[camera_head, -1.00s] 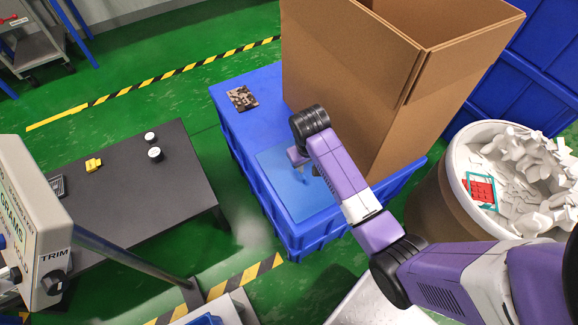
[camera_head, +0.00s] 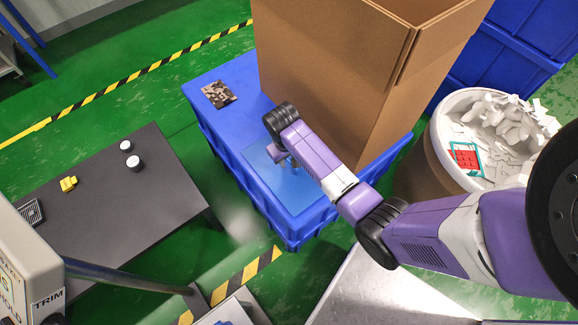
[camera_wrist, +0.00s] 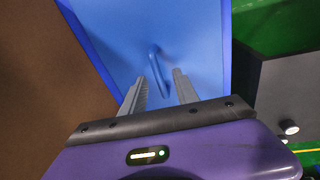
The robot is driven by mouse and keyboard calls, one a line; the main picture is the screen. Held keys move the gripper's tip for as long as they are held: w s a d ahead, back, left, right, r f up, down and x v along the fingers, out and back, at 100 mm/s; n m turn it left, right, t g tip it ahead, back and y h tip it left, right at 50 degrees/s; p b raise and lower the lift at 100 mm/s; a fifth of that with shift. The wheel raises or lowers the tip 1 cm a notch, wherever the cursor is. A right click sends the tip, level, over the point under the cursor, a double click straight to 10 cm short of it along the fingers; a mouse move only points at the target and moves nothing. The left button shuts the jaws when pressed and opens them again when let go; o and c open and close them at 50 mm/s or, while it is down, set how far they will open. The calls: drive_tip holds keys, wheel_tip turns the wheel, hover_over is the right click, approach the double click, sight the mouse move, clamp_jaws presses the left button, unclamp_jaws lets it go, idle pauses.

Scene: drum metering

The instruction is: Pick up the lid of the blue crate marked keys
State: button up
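A light blue panel with a raised handle, which looks like the lid (camera_head: 258,160), lies on top of a blue crate (camera_head: 215,140). No "keys" marking is readable. In the wrist view the lid (camera_wrist: 195,35) lies below my gripper, and its thin blue bar handle (camera_wrist: 155,65) shows just beyond the fingertips. My gripper (camera_wrist: 160,82) is open, with its two grey fingers apart and nothing visibly held. In the head view my gripper (camera_head: 290,162) is over the lid, partly hidden by my purple arm; the fingers look apart from the handle.
A tall open cardboard box (camera_head: 330,85) stands on the crate behind the lid. A photo card (camera_head: 218,94) lies on the crate's far left. A bin of white scraps (camera_head: 440,150) stands right. A dark table (camera_head: 130,200) with small items is left, and a TRIM-labelled device (camera_head: 30,275) is lower left.

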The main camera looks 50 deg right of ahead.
drive_tip(key=shift+d+f, duration=0.1)
drive_tip(key=shift+f, duration=0.55)
clamp_jaws()
idle(0.9)
